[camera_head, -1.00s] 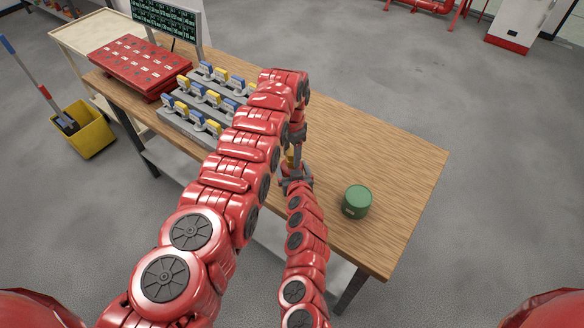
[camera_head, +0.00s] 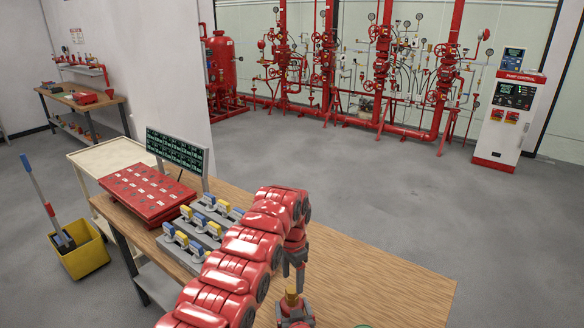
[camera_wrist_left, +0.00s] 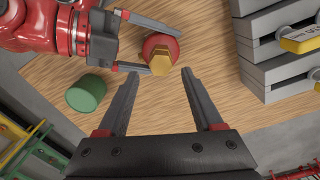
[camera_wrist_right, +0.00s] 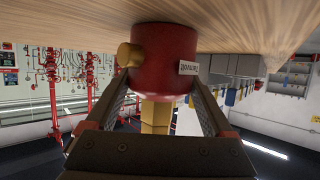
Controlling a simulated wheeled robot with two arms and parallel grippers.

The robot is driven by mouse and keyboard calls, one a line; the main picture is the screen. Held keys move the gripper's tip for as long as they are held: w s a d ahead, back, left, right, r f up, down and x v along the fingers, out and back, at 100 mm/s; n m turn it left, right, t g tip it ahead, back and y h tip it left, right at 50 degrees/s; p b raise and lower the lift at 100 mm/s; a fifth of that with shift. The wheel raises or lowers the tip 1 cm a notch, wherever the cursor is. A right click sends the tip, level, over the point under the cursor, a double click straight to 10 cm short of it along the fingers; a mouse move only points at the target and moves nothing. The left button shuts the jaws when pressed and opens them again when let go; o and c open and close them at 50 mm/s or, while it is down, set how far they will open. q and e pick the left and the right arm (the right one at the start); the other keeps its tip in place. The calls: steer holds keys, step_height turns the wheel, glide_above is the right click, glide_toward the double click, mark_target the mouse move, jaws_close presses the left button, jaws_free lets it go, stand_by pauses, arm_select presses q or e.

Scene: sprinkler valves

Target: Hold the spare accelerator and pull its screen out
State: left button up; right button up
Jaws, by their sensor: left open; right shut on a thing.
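The spare accelerator is a red cylinder (camera_wrist_right: 165,55) with a brass side port, a small white label and a brass hexagonal piece (camera_wrist_right: 155,115). My right gripper (camera_wrist_right: 158,82) is shut around its red body. In the left wrist view the red body (camera_wrist_left: 150,44) and brass piece (camera_wrist_left: 160,63) show between the right fingers. I cannot make out the screen as a separate part.
A green cylinder (camera_wrist_left: 86,92) stands on the wooden table (camera_head: 390,290). Grey stepped racks with blue and yellow tags (camera_head: 203,228) and a red case (camera_head: 147,193) are at the table's left. The table's right part is clear.

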mark_target(292, 290)
arm_select(q)
steer(key=shift+a+r, duration=0.1)
steer(key=shift+r, duration=0.4)
steer(key=f, duration=0.5)
steer(key=shift+s+d+f, duration=0.1)
steer(key=shift+d+f, duration=0.1)
steer(key=shift+a+f, duration=0.25)
steer(key=shift+f, duration=0.35)
steer(key=shift+d, duration=0.1)
jaws_close()
steer(key=o, duration=0.5)
jaws_free()
